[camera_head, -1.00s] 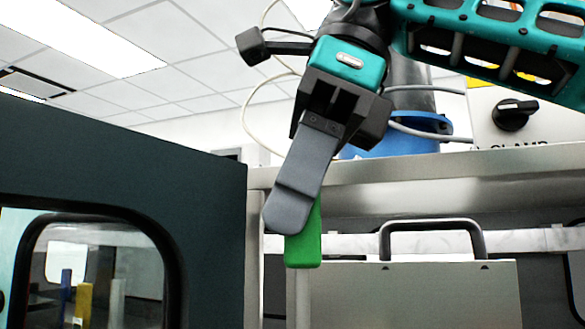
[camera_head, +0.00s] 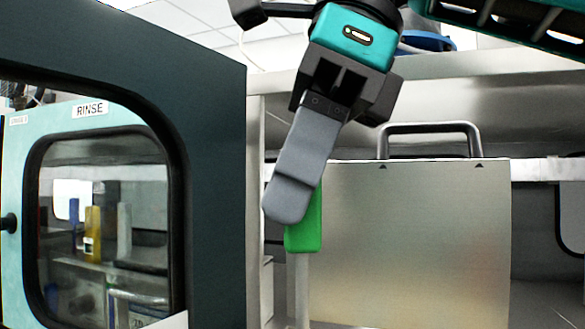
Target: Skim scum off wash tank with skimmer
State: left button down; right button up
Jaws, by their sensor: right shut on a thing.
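My right gripper (camera_head: 290,205) comes in from the top right and points down. It is shut on a green handle (camera_head: 304,228), most likely the skimmer's. A pale shaft (camera_head: 302,285) runs straight down below the handle and leaves the picture at the bottom. The skimmer's lower end is out of view. No liquid surface or scum shows, and I cannot tell which part here is the wash tank. My left gripper is not in view.
A metal panel (camera_head: 410,240) with a dark top handle (camera_head: 430,127) stands right of the skimmer. A dark door frame (camera_head: 215,180) stands close on the left. Beyond it is a window under a RINSE label (camera_head: 90,109). A metal ledge (camera_head: 480,95) runs above.

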dwell(0.4)
jog(key=s+d+b, duration=0.1)
jog(key=s+d, duration=0.1)
jog(key=d, duration=0.6)
jog(key=shift+s+b, duration=0.35)
jog(key=shift+b, duration=0.05)
dwell(0.4)
jog(key=s+d, duration=0.3)
jog(key=d, duration=0.6)
jog(key=shift+d, duration=0.15)
dwell(1.0)
jog(key=shift+w, duration=0.15)
